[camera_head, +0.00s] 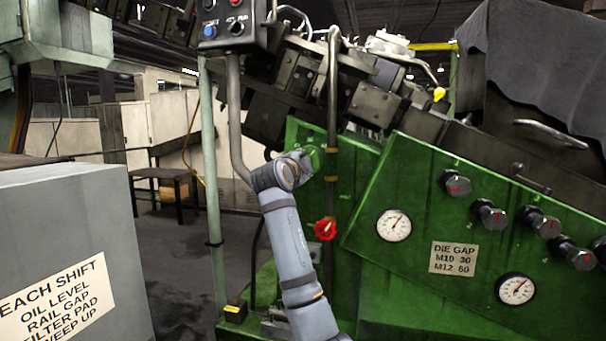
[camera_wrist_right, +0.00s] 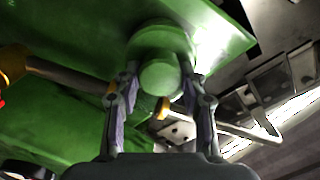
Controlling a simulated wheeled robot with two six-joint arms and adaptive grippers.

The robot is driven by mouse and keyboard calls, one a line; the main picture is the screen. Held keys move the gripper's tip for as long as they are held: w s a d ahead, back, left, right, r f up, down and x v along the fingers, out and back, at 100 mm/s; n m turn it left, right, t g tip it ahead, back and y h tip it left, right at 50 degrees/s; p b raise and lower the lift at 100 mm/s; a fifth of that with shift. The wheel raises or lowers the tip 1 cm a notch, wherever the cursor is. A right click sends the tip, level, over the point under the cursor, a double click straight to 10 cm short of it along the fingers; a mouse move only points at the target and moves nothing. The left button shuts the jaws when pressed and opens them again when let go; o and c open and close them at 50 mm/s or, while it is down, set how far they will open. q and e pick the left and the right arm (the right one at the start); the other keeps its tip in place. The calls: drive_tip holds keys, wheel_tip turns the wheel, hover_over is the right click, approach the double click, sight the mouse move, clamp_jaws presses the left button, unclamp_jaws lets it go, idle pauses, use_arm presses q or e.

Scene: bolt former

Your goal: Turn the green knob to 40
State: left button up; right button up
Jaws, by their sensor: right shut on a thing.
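The green knob (camera_wrist_right: 160,77) fills the upper middle of the right wrist view, a round stepped cap on a green panel. My right gripper (camera_wrist_right: 159,88) is shut on it, with one finger on each side. In the head view my right arm rises from the bottom, and its gripper (camera_head: 300,165) meets the green knob (camera_head: 315,156) on the upper left of the green machine. The gripper partly hides the knob there. No scale or pointer reading on the knob can be made out. My left gripper is in neither view.
A red valve handle (camera_head: 325,229) sits below the knob, beside a vertical pipe (camera_head: 332,110). Right of it are a gauge (camera_head: 393,225), a "DIE GAP M10 30 M12 60" plate (camera_head: 454,259), another gauge (camera_head: 516,289) and several dark knobs. A grey cabinet (camera_head: 120,215) stands left.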

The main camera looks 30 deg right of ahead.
drive_tip(key=shift+f+m+b, duration=0.1)
drive_tip(key=shift+m+b, duration=0.35)
drive_tip(key=shift+m, duration=0.35)
drive_tip(key=o, duration=1.2)
drive_tip(key=shift+c, duration=0.2)
drive_tip(key=v, duration=1.2)
